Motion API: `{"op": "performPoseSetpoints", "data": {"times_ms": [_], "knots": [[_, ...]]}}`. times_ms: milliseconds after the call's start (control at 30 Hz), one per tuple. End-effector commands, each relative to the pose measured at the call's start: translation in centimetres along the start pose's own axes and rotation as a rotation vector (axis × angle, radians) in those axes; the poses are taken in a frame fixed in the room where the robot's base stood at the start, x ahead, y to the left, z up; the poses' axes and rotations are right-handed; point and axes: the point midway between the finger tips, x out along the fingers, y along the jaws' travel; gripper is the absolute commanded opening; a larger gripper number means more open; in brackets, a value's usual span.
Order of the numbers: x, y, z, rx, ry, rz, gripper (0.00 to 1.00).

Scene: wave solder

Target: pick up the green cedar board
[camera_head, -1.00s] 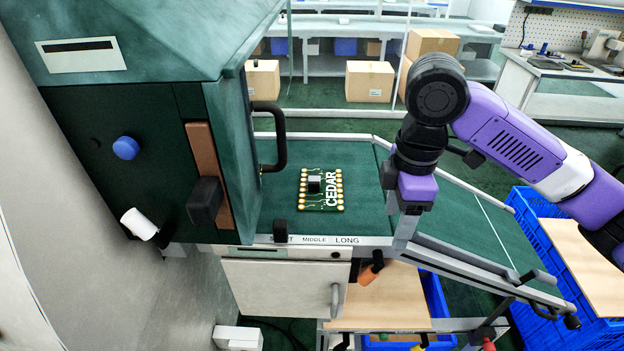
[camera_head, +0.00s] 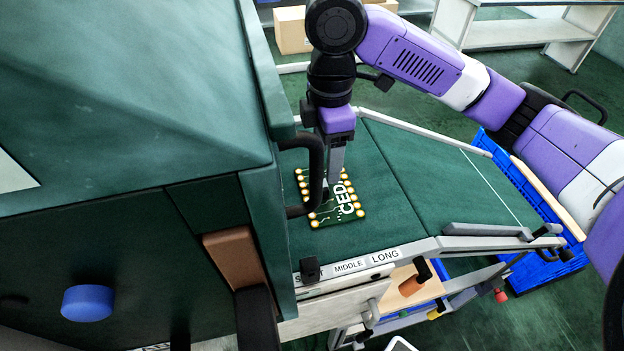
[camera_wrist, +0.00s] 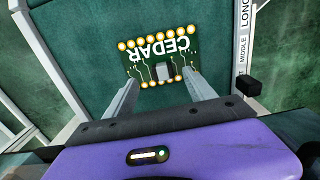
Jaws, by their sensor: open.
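The green cedar board (camera_head: 347,205) lies flat on the green table surface, with gold pads along two edges and white CEDAR lettering. In the wrist view the board (camera_wrist: 155,49) is just ahead of the fingertips, its lettering upside down, with a small grey block (camera_wrist: 165,72) on its near part. My gripper (camera_head: 330,182) points down at the board in the head view, hiding part of it. In the wrist view my gripper (camera_wrist: 163,86) is open, its two fingers apart on either side of the grey block. Nothing is held. Whether the fingertips touch the board cannot be told.
A green machine housing (camera_head: 120,100) with a black handle (camera_head: 312,175) stands close left of the board. A blue crate (camera_head: 540,210) is at the right. A SHORT/MIDDLE/LONG label strip (camera_head: 350,265) runs along the front edge. The table surface right of the board is clear.

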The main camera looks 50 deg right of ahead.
Motion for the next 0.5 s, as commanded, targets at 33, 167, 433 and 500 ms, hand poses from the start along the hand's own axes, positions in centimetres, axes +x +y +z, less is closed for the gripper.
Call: {"op": "performPoseSetpoints", "data": {"times_ms": [33,167,433,500], "knots": [[0.6,-0.1,0.0,0.001,0.001,-0.003,0.64],[1.9,-0.1,0.0,0.001,0.0,-0.002,0.64],[5.3,-0.3,0.0,0.001,-0.001,-0.003,0.64],[6.2,-0.3,0.0,0.001,-0.002,-0.002,0.64]]}}
